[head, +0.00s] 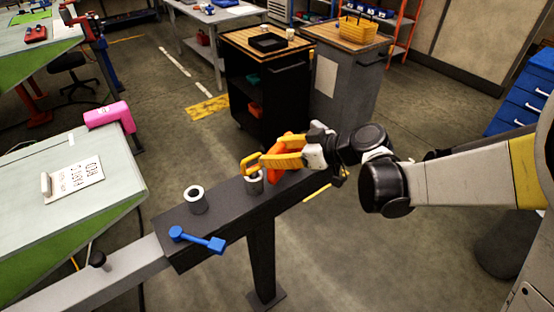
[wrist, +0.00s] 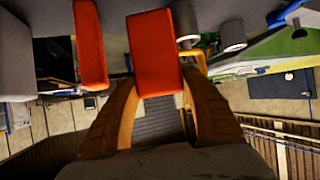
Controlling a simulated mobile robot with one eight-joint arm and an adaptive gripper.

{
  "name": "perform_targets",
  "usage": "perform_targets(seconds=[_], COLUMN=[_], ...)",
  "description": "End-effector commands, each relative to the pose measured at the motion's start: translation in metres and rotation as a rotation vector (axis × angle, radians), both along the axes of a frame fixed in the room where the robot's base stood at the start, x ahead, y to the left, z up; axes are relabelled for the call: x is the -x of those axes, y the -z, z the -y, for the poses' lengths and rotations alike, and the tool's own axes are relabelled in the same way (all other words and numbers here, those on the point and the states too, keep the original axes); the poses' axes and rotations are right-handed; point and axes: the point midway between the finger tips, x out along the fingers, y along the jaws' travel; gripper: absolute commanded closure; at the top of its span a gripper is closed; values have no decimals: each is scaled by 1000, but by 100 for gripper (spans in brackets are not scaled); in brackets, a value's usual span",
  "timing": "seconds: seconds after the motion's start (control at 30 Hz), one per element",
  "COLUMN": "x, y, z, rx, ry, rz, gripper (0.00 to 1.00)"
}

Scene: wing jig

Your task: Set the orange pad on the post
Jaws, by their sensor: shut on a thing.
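My gripper (head: 262,164), with yellow fingers, reaches in from the right above the dark beam. It is shut on the orange pad (head: 275,173). In the wrist view the orange pad (wrist: 155,50) is a flat orange-red block between the fingers, and a second orange-red piece (wrist: 90,45) shows to its left; I cannot tell whether they join. Two short grey hollow posts stand on the beam: the left post (head: 198,206) is clear, and the right post (head: 254,187) is just below the fingertips, partly hidden. I cannot tell whether the pad touches it.
The dark beam (head: 210,222) carries a blue clamp-like tool (head: 197,240) near its front edge. A pale-topped bench (head: 110,175) with a pink tool (head: 110,116) is at the left. A black cart (head: 262,105) and a grey cabinet (head: 342,88) stand behind. Open floor lies at right.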

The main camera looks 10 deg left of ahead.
Motion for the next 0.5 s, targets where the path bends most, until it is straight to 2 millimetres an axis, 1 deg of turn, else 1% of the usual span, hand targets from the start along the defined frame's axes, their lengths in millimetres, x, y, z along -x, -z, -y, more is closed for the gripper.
perform_targets(seconds=[0.03, 0.1, 0.37, 0.47, 0.5], x=[-1, 0, 0, 0, 0], y=[12, 21, 22, 25, 24], z=[0, 0, 0, 0, 1], rx=[0, 0, 0, 0, 0], ry=[0, 0, 1, 1, 1], rz=[0, 0, 0, 0, 0], gripper=[79, 79, 79, 79, 39])
